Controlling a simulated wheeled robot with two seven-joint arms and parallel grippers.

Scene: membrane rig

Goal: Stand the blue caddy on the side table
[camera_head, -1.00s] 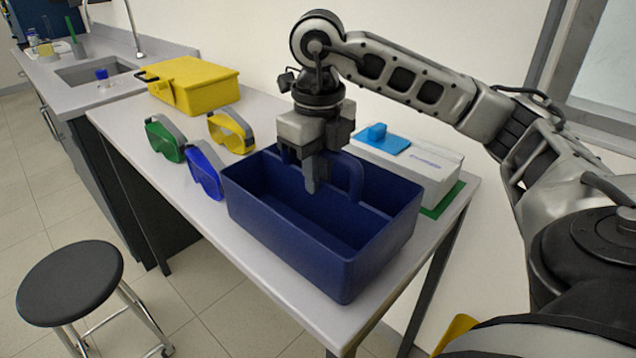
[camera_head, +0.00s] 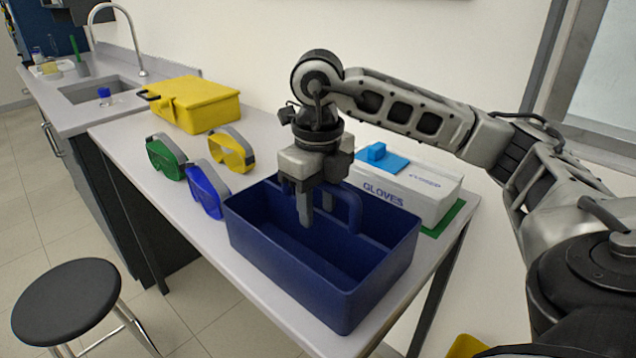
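The blue caddy (camera_head: 290,258) stands upright on the near end of the light grey table (camera_head: 185,218). My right gripper (camera_head: 316,212) is at the handle, pointing down into the caddy. Its two fingers show apart, and it is open. The gripper hides part of the handle, so I cannot tell whether a finger touches it. My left gripper is not in view.
Green (camera_head: 165,158), blue (camera_head: 207,190) and yellow (camera_head: 231,150) goggles lie left of the caddy. A yellow case (camera_head: 195,108) is farther back. A glove box (camera_head: 415,190) with a blue item on top sits close behind the caddy. A black stool (camera_head: 65,298) stands front left.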

